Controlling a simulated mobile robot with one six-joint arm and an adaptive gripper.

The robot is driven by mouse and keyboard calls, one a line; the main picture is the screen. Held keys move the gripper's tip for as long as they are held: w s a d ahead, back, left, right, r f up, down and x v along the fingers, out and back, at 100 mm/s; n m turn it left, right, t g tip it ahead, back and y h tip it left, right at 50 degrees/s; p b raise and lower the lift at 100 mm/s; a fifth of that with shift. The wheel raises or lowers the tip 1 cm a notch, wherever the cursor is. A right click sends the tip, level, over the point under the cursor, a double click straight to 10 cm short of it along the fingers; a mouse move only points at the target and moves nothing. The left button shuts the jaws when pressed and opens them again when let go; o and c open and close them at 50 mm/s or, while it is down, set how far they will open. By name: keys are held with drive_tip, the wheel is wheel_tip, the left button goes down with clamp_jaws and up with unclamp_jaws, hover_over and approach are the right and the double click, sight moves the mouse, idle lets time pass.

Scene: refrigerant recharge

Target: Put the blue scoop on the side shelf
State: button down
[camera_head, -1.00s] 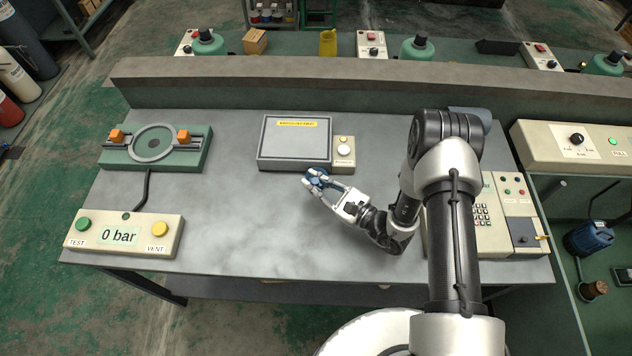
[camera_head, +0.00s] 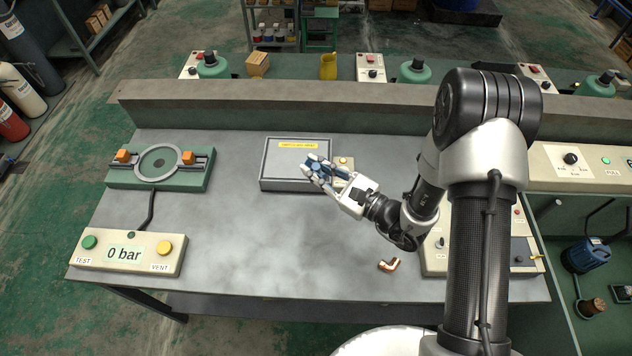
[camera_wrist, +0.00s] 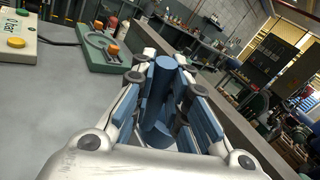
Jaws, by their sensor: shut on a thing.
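My gripper (camera_head: 318,170) is shut on the blue scoop, which shows between the fingertips over the front right part of the flat grey tray. In the wrist view the scoop (camera_wrist: 164,88) is a blue cylinder-like piece standing between the two fingers (camera_wrist: 160,92); part of it is hidden by the fingers. A lower shelf (camera_head: 568,308) to the right of the bench appears to be the side shelf. It bears a blue pump-like device (camera_head: 586,254) and a copper-coloured spool (camera_head: 592,300).
The labelled grey tray (camera_head: 297,178) sits at the bench's back middle. A green clamp fixture (camera_head: 160,166) and a 0 bar box (camera_head: 126,252) stand at left. A copper elbow (camera_head: 389,264) lies in front of my arm. The middle of the bench is clear.

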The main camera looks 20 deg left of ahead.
wheel_tip(320, 180, up, 4)
drive_tip(key=shift+r, duration=0.1)
drive_tip(key=shift+d, duration=0.15)
drive_tip(key=w+d+f+m+t+h+b, duration=0.1)
drive_tip(key=d+f+m+t+h+b, duration=0.1)
drive_tip(key=d, duration=0.7)
drive_tip(key=d+f+m+t+h+b, duration=0.3)
drive_tip(key=d+f+t, duration=0.1)
drive_tip(key=d, duration=0.5)
drive_tip(key=w+d+f+m+t+h+b, duration=0.1)
drive_tip(key=d+f+m+t+h+b, duration=0.1)
drive_tip(key=d, duration=0.7)
drive_tip(key=shift+w+d+f+m+t+h+b, duration=0.15)
drive_tip(key=shift+w+f+m+t+h+b, duration=0.35)
drive_tip(key=shift+f, duration=0.3)
drive_tip(key=shift+s, duration=0.1)
